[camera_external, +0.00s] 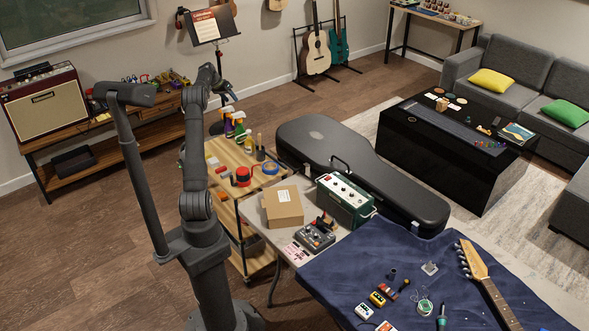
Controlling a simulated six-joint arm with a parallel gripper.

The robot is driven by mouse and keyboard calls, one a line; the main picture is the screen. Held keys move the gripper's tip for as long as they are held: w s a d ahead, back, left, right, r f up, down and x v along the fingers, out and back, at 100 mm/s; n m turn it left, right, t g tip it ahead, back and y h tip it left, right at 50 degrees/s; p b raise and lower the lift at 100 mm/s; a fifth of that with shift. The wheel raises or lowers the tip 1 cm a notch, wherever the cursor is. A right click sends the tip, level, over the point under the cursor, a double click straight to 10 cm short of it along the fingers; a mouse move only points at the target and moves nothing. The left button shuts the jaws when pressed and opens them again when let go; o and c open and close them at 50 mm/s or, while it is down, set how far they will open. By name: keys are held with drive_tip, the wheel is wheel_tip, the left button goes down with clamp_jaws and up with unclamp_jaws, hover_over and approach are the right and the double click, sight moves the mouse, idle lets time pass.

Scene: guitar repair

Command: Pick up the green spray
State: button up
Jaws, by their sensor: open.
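A green spray bottle (240,132) appears to stand upright among other bottles at the back of the wooden cart's top. It is small in the picture, and its neighbours partly hide it.
The wooden cart (225,158) also carries a yellow bottle (249,147), a dark bottle (260,150), a red tape measure (242,176) and blue tape (271,168). A black guitar case (370,165) and a cardboard box (284,210) are to the right.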

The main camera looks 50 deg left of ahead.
wheel_tip(320, 180, up, 2)
drive_tip(key=m+g+y, duration=0.1)
drive_tip(key=m, duration=0.3)
approach(238, 113)
drive_tip(key=shift+m, duration=0.4)
drive_tip(key=x, duration=0.6)
drive_tip(key=shift+w+d, duration=0.2)
drive_tip(key=shift+w, duration=0.15)
drive_tip(key=shift+a+x, duration=0.15)
drive_tip(key=shift+x, duration=1.4)
drive_tip(key=shift+a+x, duration=0.15)
drive_tip(key=shift+x, duration=1.35)
drive_tip(key=shift+s, duration=0.2)
clamp_jaws()
